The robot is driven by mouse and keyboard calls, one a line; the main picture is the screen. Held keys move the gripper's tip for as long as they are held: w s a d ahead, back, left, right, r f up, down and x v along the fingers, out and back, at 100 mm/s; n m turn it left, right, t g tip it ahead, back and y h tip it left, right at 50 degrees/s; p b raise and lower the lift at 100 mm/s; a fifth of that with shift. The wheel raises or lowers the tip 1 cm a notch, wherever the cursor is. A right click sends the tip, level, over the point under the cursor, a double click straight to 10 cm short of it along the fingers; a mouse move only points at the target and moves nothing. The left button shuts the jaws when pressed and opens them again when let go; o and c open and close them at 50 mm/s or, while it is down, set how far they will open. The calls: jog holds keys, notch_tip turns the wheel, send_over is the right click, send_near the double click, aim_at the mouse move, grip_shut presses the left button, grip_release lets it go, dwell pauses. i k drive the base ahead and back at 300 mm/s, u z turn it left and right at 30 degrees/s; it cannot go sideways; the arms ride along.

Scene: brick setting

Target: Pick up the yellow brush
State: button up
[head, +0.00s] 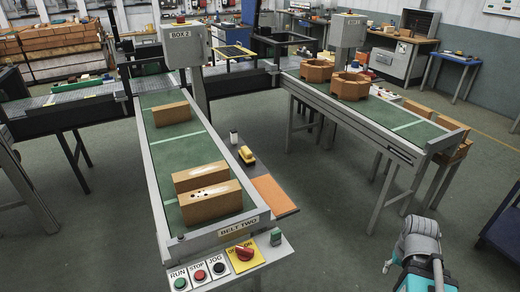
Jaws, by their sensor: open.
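A small yellow object (246,154), which looks like the yellow brush, lies on a low dark surface (262,171) between the two conveyor belts. It is small in the head view, so its bristles and handle cannot be made out. Nothing touches it from my arm. Part of my arm, grey and teal, shows at the bottom right, well to the right of and nearer than the yellow object. My gripper's fingers cannot be made out in this view.
The left belt (166,150) carries several bricks (210,203) and has a control panel (225,268) at its near end. The right belt (415,127) carries octagonal blocks (350,86). An orange panel (273,194) lies near the yellow object. Open floor (330,225) lies between the belts.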

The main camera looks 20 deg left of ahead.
aim_at(245, 155)
jog(key=z, duration=0.05)
jog(key=i, duration=0.8)
jog(key=u, duration=0.65)
jog(key=i, duration=1)
jog(key=u, duration=0.6)
jog(key=k, duration=0.9)
jog(key=u, duration=0.1)
jog(key=i, duration=0.25)
jog(key=u, duration=0.05)
